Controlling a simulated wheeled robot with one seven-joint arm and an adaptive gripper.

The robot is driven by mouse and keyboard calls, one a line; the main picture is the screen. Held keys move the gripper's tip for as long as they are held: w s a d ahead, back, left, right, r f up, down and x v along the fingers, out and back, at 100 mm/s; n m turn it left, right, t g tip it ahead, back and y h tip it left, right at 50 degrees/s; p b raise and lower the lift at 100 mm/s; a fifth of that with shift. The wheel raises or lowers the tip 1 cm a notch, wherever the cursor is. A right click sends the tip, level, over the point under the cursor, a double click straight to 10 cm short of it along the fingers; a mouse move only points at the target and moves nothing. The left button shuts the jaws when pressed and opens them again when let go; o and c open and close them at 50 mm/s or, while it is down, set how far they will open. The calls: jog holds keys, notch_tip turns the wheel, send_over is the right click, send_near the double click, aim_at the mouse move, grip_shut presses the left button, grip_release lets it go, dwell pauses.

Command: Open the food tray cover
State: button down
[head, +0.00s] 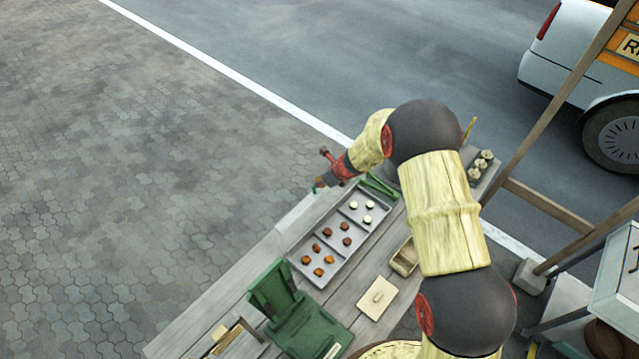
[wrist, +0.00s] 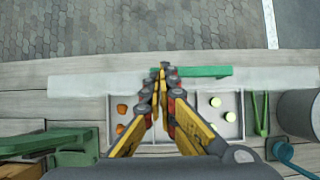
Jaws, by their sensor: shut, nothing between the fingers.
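The grey food tray (head: 327,270) lies on the wooden table, its compartments uncovered, with several pale, brown and orange food pieces inside. It also shows in the wrist view (wrist: 232,133), partly hidden by my fingers. A pale flat strip, seemingly the cover (wrist: 100,84), runs along the tray's far side. A green handle (wrist: 205,72) is on it. My gripper (wrist: 163,70) is shut and empty, its fingertips over the handle's left part; I cannot tell if they touch it. In the head view my gripper (head: 319,186) is at the tray's far end.
Green tongs (wrist: 260,113) lie right of the tray, near a dark grey cylinder (wrist: 299,113). A green stand (head: 300,315), a wooden box (head: 405,258) and a pale board with a knob (head: 365,307) are on the near table. Paving (head: 120,180) lies open beyond the table edge.

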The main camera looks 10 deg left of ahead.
jog(key=v, duration=1.1)
jog(key=shift+r, duration=0.25)
jog(key=shift+d, duration=0.1)
